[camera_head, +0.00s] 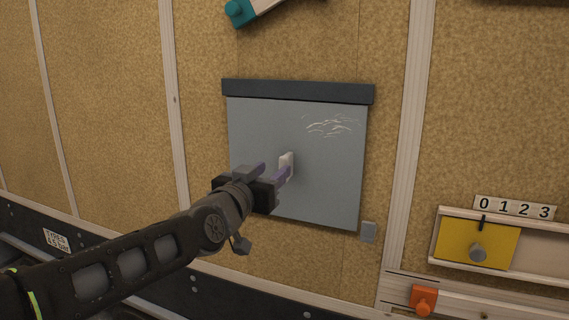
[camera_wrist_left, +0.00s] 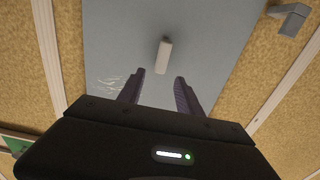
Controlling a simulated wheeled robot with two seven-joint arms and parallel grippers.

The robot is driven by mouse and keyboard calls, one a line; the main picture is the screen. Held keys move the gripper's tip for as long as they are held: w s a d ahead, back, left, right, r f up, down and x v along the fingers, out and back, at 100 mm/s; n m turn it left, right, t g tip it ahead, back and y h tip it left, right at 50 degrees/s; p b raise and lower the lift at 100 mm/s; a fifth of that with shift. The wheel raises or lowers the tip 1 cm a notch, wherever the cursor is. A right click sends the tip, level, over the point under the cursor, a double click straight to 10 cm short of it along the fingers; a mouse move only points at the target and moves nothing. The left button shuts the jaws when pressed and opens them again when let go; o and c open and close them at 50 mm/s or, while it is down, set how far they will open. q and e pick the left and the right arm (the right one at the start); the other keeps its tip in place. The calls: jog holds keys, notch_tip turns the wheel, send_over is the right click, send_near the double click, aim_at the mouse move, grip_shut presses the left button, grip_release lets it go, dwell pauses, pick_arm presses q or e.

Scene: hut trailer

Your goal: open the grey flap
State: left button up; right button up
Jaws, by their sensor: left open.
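The grey flap (camera_head: 318,188) is a flat panel on the tan wall, hanging below a dark strip (camera_head: 297,91). It has pale scratches near its upper right and looks closed against the wall. A small white handle (camera_head: 287,162) stands out from its middle. In the left wrist view the flap (camera_wrist_left: 215,70) fills the middle and the handle (camera_wrist_left: 163,55) lies beyond the fingertips. My left gripper (camera_head: 275,171) is open, with its purple fingers pointing at the flap beside the handle. In the wrist view nothing is between the fingers (camera_wrist_left: 159,80). My right gripper is not in view.
A small grey block (camera_head: 368,232) is on the wall by the flap's lower right corner. To the right are a yellow sliding panel (camera_head: 460,242) with a knob, a number strip (camera_head: 514,207) and an orange piece (camera_head: 423,299). A teal-ended part (camera_head: 238,12) is above.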

aim_at(282, 162)
pick_arm(q)
jog(key=shift+a, duration=0.1)
jog(key=p+x, duration=0.1)
jog(key=x, duration=0.6)
jog(key=shift+w+f, duration=0.1)
jog(key=shift+w, duration=0.25)
jog(key=shift+c, duration=0.4)
grip_shut()
dwell(0.8)
